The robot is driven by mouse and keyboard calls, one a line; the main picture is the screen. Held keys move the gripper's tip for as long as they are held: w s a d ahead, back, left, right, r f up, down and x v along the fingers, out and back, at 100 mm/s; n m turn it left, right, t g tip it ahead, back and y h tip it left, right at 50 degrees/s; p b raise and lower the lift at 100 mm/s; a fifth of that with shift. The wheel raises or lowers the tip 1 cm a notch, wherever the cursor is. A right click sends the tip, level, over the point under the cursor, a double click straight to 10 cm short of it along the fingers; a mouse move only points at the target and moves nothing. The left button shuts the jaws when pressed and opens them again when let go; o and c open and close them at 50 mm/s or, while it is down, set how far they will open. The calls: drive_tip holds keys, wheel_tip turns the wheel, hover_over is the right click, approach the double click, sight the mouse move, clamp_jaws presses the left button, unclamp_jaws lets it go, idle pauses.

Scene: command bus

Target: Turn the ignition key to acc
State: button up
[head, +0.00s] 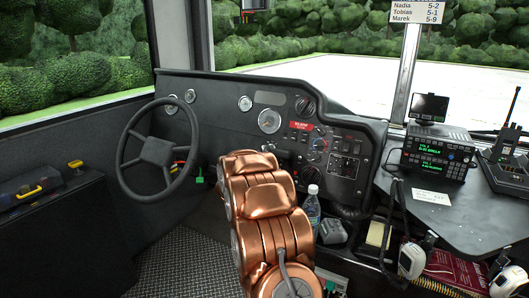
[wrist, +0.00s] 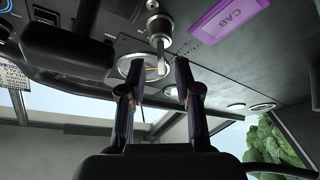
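My gripper (wrist: 158,76) is open in the wrist view, its two dark fingers apart with nothing clearly held between them. A silver cylindrical fitting (wrist: 160,29) stands out from the dark panel just beyond the fingertips. It may be the ignition switch, but I cannot make out a key or any acc marking. The dashboard (head: 220,112) shows in the head view. My copper-coloured arm reaches up to it and hides its lower middle part. The gripper itself is hidden behind the arm there.
A purple CAB label (wrist: 229,18) is beside the fitting, and a round gauge (wrist: 130,66) lies behind the fingers. The steering wheel (head: 121,165) is left of my arm. A water bottle (head: 312,208) and a radio (head: 438,152) are to its right.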

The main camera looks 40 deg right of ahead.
drive_tip(key=shift+x, duration=1.95)
drive_tip(key=shift+c, duration=0.3)
clamp_jaws()
